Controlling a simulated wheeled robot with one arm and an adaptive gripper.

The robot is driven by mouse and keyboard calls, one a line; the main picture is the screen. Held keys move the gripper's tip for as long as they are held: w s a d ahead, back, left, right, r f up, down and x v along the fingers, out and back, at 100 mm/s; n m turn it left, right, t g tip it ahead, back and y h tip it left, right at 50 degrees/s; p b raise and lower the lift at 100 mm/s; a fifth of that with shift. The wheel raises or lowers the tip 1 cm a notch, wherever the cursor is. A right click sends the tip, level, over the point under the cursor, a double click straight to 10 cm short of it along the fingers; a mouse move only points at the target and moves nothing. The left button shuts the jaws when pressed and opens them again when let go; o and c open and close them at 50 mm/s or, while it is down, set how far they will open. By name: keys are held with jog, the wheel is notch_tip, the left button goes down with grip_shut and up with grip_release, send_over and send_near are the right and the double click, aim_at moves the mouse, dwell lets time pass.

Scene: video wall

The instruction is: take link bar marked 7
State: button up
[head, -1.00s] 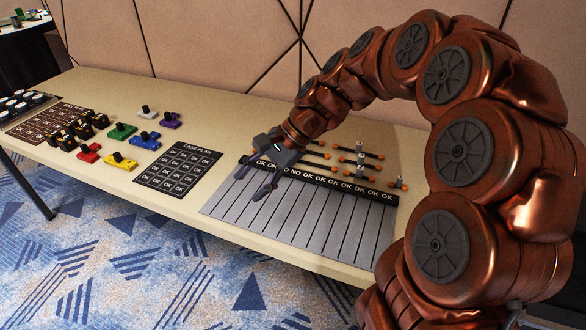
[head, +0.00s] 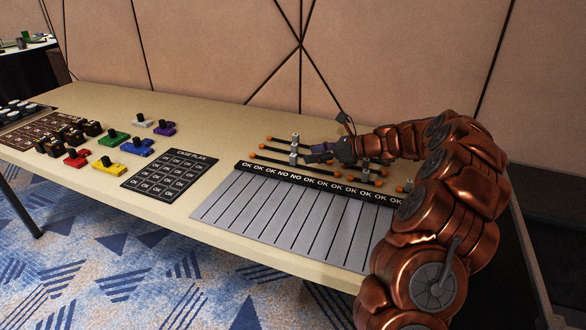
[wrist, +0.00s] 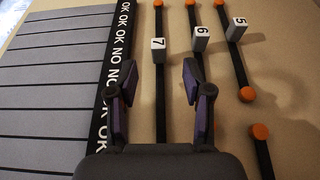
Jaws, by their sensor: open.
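In the wrist view the link bar marked 7 (wrist: 160,105) is a thin black bar with an orange end and a white number block. It lies along the dark OK/NO strip (wrist: 121,40). My gripper (wrist: 159,75) is open, with one finger on each side of the bar in the picture. Its height above the bar cannot be told. The near end of the bar is hidden by the gripper. In the head view my gripper (head: 320,152) hangs over the group of bars, and the numbers are too small to read there.
Bars marked 6 (wrist: 201,39) and 5 (wrist: 237,28) lie to the right of bar 7, with 6 close by. A grey slotted board (head: 285,215) lies in front of the strip.

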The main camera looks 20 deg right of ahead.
aim_at(296, 157)
jog(key=b+x, duration=0.1)
jog(key=x, duration=0.6)
jog(key=shift+w+a+f, duration=0.1)
jog(key=shift+a+f, duration=0.1)
jog(key=shift+f, duration=0.05)
grip_shut()
dwell(0.4)
